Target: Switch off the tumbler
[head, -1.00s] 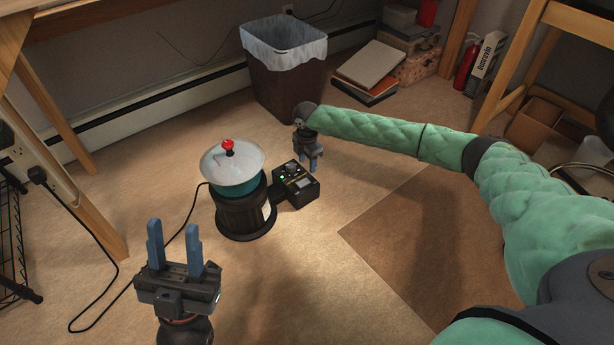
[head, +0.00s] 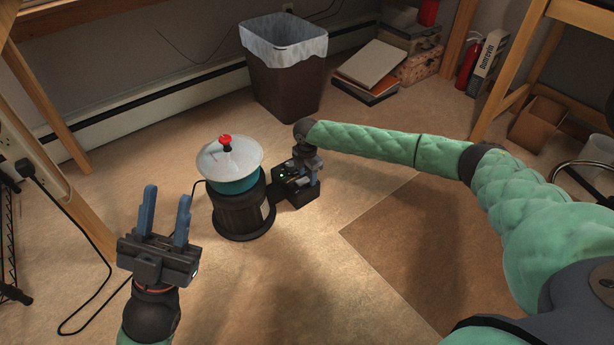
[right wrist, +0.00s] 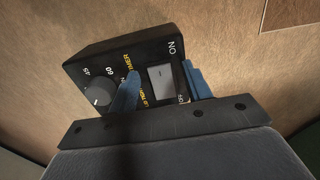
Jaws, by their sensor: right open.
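The tumbler (head: 240,208) stands on the floor, a dark drum body with a teal bowl, a pale clear lid and a red knob on top. Its black control box (head: 294,192) is joined at its right side, with a small green light lit. In the right wrist view the box shows a dial (right wrist: 97,95) and a rocker switch (right wrist: 161,77) beside the word ON. My right gripper (head: 309,172) is at the box; its open blue fingers (right wrist: 163,88) straddle the switch. Whether they touch it I cannot tell. My left gripper (head: 164,217) is open and empty, left of the tumbler.
A brown waste bin (head: 285,85) with a white liner stands behind. Books and boxes (head: 372,68) are stacked at the back right. A black cord (head: 92,280) lies on the floor at left. A wooden table leg (head: 75,200) stands at left. Floor in front is clear.

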